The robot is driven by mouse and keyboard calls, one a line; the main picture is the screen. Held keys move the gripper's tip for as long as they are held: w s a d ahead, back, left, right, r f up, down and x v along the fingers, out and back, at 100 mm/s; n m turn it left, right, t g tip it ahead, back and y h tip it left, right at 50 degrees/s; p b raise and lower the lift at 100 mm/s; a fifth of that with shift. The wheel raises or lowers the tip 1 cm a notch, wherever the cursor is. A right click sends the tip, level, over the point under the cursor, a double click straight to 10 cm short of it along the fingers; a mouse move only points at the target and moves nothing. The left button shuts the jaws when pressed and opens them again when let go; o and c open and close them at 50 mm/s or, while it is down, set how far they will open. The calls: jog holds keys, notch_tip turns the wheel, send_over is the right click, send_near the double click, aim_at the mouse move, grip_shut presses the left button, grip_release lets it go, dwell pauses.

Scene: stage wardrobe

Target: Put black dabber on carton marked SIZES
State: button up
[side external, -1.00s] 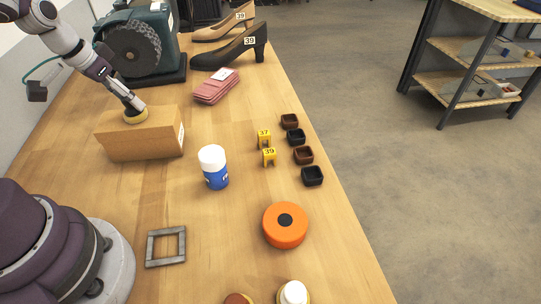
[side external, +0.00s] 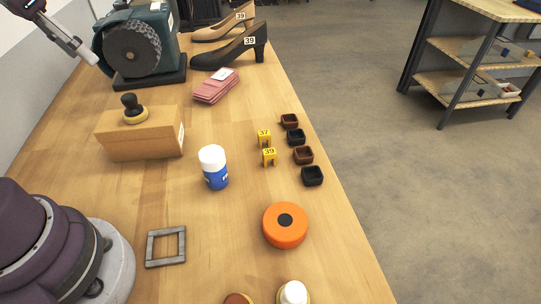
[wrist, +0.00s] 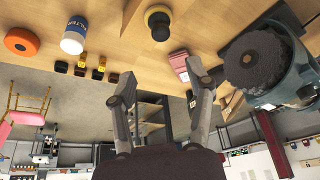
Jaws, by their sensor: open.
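The black dabber (side external: 132,104), with a round black knob and a yellowish pad, stands upright on top of the brown carton (side external: 140,140). A white label shows on the carton's right end, too small to read. In the wrist view the dabber (wrist: 158,24) also shows, apart from my fingers. My gripper (wrist: 164,76) is open and empty, its two fingers spread.
A green grinding machine (side external: 138,45) stands behind the carton. Pink folded cloths (side external: 216,86), a blue and white bottle (side external: 213,167), an orange disc (side external: 285,225), a grey frame (side external: 165,246) and several small trays lie about. Two shoes (side external: 230,50) stand at the back.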

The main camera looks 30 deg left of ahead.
jog(key=s+d+f+t, duration=0.1)
jog(key=s+d, duration=0.2)
jog(key=d, duration=1)
jog(key=shift+s+d, duration=0.15)
jog(key=shift+s, duration=0.25)
